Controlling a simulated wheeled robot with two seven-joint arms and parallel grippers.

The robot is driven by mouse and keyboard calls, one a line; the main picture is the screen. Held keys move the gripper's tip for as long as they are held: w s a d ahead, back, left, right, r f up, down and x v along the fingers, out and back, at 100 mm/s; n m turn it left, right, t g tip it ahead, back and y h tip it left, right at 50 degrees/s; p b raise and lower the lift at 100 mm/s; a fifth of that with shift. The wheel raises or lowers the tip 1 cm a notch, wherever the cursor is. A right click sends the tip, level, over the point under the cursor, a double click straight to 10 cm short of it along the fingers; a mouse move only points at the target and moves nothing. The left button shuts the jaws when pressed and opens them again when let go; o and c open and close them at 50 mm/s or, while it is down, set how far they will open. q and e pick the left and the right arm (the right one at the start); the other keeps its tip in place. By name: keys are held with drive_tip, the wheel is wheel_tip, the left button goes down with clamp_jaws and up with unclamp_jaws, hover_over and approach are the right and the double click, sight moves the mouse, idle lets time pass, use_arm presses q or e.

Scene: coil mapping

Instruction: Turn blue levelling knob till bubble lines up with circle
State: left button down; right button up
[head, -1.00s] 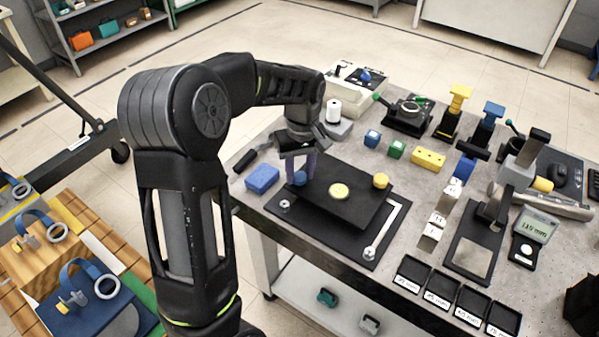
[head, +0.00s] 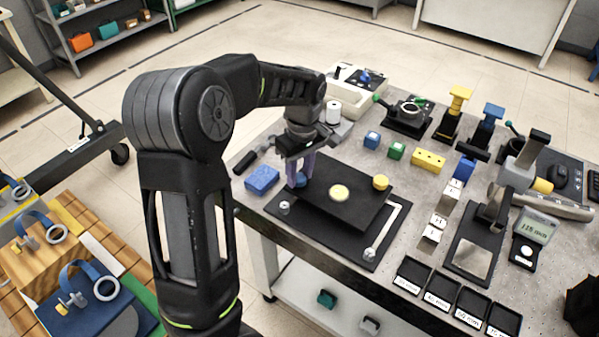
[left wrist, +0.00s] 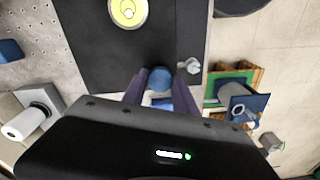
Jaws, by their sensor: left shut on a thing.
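The black levelling plate (head: 330,212) lies on the bench with a round yellow bubble level (head: 339,192) on top and a yellow knob (head: 380,182) at its far right corner. In the left wrist view the level (left wrist: 128,12) shows a pale bubble and a circle near its middle; I cannot tell if they line up exactly. My left gripper (head: 300,176) points down at the plate's left corner. In the left wrist view its fingers are shut on the blue knob (left wrist: 160,79). The fingers mostly hide the knob in the head view. My right gripper is not in view.
A blue block (head: 262,180) lies just left of the left gripper. Blue and green cubes and a yellow block (head: 428,160) stand behind the plate. Labelled black trays (head: 411,275) line the front edge. A display (head: 538,229) stands at right.

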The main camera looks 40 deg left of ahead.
sight(301, 177)
use_arm(q)
drive_tip(key=c, duration=1.3)
unclamp_jaws()
drive_tip(key=shift+w+r, duration=0.2)
drive_tip(key=shift+r, duration=0.05)
drive_tip(key=o, duration=0.3)
drive_tip(key=shift+s+f, duration=0.1)
drive_tip(key=shift+f, duration=0.05)
drive_tip(key=shift+o, duration=0.2)
wheel_tip(301, 177, up, 8)
drive_tip(key=shift+d+f, duration=0.1)
drive_tip(key=shift+d, duration=0.05)
